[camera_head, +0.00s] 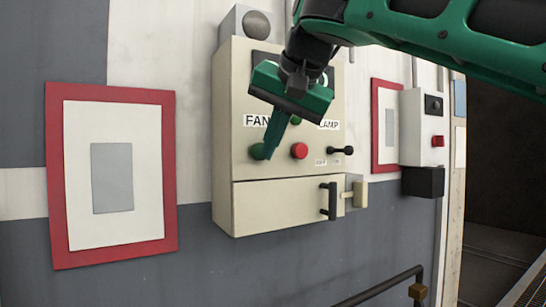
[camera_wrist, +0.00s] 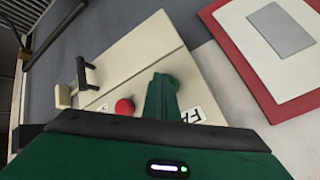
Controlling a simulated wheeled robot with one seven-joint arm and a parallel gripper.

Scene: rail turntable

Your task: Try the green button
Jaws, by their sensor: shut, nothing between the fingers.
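The green button (camera_head: 256,152) is a round knob on the front of a cream control box (camera_head: 243,100), under the FAN label (camera_head: 256,121). My gripper (camera_head: 270,150) is shut and empty, its green fingers pointing down at the green button and partly covering it. I cannot tell whether the tips touch it. In the wrist view the shut fingers (camera_wrist: 164,88) stand out over the box face and the green button is hidden behind them. The red button (camera_head: 299,150) is just right of the fingers; it also shows in the wrist view (camera_wrist: 124,107).
A black toggle lever (camera_head: 341,150) sits right of the red button. A lower door with a black handle (camera_head: 328,201) and a latch (camera_head: 355,194) is below. A red-framed panel (camera_head: 112,251) hangs left. A smaller box (camera_head: 411,127) is at right. A dark rail (camera_head: 380,288) runs below.

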